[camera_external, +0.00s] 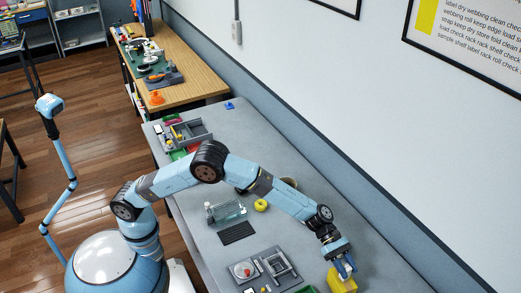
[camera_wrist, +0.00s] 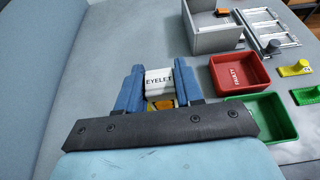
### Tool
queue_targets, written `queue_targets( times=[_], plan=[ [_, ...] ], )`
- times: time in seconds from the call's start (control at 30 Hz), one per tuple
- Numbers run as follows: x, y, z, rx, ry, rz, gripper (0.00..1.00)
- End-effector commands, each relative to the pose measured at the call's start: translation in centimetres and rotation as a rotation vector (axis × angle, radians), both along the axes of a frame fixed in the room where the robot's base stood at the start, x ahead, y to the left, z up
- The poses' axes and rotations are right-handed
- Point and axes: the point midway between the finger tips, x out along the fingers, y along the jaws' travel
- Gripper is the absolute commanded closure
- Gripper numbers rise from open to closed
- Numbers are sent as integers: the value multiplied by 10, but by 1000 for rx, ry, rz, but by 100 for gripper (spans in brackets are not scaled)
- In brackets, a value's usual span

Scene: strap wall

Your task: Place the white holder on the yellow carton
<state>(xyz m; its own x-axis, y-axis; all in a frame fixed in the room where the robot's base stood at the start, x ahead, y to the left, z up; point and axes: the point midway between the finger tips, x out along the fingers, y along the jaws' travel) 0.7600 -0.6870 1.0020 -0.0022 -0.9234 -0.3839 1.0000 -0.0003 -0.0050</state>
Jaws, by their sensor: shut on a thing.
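The white holder (camera_wrist: 159,83), marked "EYELET", sits between the two blue fingers of my gripper (camera_wrist: 159,88) in the wrist view. The fingers are shut on it. A patch of the yellow carton (camera_wrist: 162,104) shows between the fingers, close to the holder; whether they touch I cannot tell. In the external view my gripper (camera_external: 344,268) points down at the yellow carton (camera_external: 342,284), which stands on the grey table near the bottom edge. The holder is hidden or too small to make out there.
In the wrist view a red tray (camera_wrist: 240,74), a green tray (camera_wrist: 265,117) and a grey bin (camera_wrist: 211,33) stand to the right; bare table lies left. In the external view a grey organiser (camera_external: 268,272) is left of the carton, and the wall (camera_external: 400,190) runs along the right.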

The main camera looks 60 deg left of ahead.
Motion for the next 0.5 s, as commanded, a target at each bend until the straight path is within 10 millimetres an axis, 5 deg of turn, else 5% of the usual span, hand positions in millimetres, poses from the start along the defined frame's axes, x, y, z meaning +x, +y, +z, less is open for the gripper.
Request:
queue_targets(
  times=[0.3, 0.33, 0.5],
  plan=[
    [1, 1, -1, -1, -1, 1, 98],
    [1, 1, -1, -1, -1, 1, 62],
    [0, 0, -1, -1, -1, 1, 46]
  ],
)
